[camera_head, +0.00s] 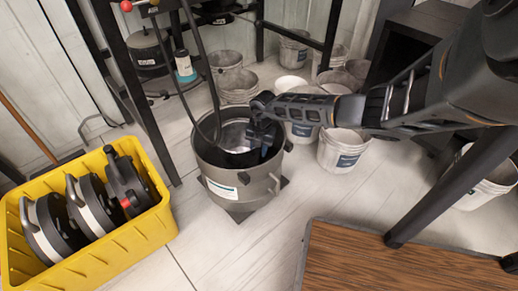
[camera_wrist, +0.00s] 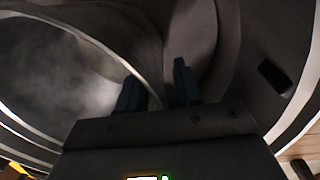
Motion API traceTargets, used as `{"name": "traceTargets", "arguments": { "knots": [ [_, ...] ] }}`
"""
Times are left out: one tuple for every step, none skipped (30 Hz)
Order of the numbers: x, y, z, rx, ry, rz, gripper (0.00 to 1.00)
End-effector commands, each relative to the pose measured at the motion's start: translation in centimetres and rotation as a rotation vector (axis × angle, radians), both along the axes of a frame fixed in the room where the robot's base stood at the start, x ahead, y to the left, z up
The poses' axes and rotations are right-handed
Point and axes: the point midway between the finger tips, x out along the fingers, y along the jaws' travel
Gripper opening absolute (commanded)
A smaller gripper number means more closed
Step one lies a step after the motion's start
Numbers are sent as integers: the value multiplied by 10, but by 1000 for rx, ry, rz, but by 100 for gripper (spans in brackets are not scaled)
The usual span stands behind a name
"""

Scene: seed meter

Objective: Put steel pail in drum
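The drum (camera_head: 222,182) is a grey metal cylinder with a white label, standing on a dark base on the floor. The shiny steel pail (camera_head: 234,133) is inside the drum, its upper part showing in the mouth. My gripper (camera_head: 266,143) reaches down into the drum's right side. In the wrist view the pail's bright interior (camera_wrist: 62,75) fills the left. Its thin rim passes between my two fingers (camera_wrist: 158,90), which stand apart with space around the wall. The drum's inner wall (camera_wrist: 255,45) is at the right. The pail's bottom is hidden.
A yellow crate (camera_head: 115,240) with several black-and-grey discs stands at the left. Several white buckets (camera_head: 340,150) stand behind and right of the drum. A hose and dark metal frame (camera_head: 150,110) rise beside it. A wood-topped surface (camera_head: 390,262) is at the front right.

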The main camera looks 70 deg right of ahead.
Motion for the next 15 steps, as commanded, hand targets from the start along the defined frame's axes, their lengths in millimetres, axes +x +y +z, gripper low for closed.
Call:
{"name": "traceTargets", "arguments": {
  "knots": [
    [0, 0, 1, -1, -1, 0, 34],
    [0, 0, 4, -1, -1, 0, 34],
    [0, -1, 10, -1, -1, 0, 34],
    [-1, -1, 15, -1, -1, 1, 34],
    [-1, -1, 20, -1, -2, 1, 34],
    [-1, -1, 27, -1, -2, 1, 34],
    [-2, -1, 34, -1, -1, 1, 34],
    [-3, -1, 40, -1, -1, 0, 34],
    [-3, -1, 49, -2, -2, 0, 34],
    [-4, -1, 56, -2, -2, 0, 34],
    [-4, -1, 62, -2, -2, 0, 34],
    [-5, -1, 71, -2, -1, 1, 34],
    [-6, -1, 76, -2, -1, 0, 34],
    [-6, -1, 82, -2, -2, 1, 34],
    [-6, -1, 89, -1, -2, 1, 34]
  ]
}}
